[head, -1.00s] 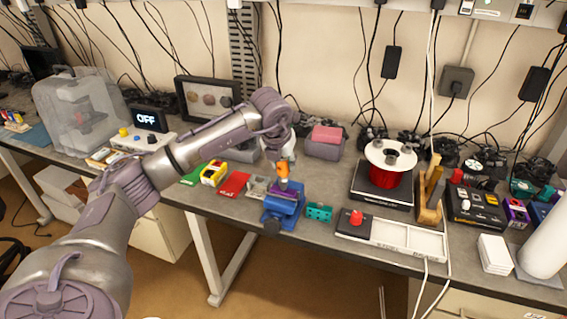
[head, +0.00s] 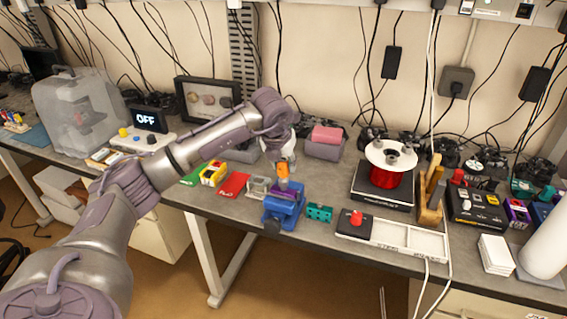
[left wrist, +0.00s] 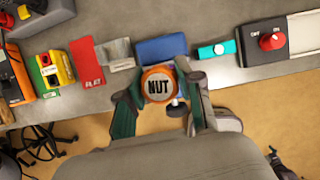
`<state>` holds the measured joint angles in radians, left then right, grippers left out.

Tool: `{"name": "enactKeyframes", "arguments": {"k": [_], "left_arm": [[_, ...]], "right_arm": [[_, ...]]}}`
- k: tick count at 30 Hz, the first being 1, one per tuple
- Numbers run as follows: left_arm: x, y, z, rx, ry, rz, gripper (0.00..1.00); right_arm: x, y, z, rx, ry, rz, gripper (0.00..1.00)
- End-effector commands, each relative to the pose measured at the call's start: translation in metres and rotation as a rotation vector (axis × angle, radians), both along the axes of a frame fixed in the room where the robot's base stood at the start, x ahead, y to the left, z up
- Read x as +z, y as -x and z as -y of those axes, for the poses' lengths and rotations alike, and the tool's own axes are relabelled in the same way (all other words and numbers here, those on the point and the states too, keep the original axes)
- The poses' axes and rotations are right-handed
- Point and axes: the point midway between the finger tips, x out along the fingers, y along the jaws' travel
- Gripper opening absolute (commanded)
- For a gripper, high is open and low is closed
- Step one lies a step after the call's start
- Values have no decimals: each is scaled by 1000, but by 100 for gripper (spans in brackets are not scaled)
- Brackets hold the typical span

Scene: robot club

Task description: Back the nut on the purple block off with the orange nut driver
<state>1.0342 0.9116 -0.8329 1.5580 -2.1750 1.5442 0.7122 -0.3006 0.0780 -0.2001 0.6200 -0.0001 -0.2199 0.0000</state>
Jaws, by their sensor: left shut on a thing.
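My left gripper (head: 284,161) is shut on the orange nut driver (head: 283,170), which stands upright over the blue vise (head: 281,206). In the left wrist view the gripper (left wrist: 159,88) closes around the driver's round cap, marked NUT (left wrist: 159,87). The purple block (head: 291,190) sits in the top of the vise, directly below the driver. The nut is hidden, and I cannot tell whether the driver's lower end is seated on it. The blue vise (left wrist: 162,47) also shows beyond the gripper in the left wrist view. My right gripper is not in view.
A teal block (head: 319,212) lies just right of the vise. A red spool (head: 388,179) stands behind.

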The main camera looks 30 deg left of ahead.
Motion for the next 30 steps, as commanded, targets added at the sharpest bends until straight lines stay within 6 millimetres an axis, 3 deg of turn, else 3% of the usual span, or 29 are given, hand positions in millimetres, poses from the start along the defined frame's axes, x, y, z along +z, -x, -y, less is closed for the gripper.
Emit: {"name": "enactKeyframes", "arguments": {"k": [30], "left_arm": [[-7,0,0,0,0,1,2]], "right_arm": [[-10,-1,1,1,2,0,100]]}}
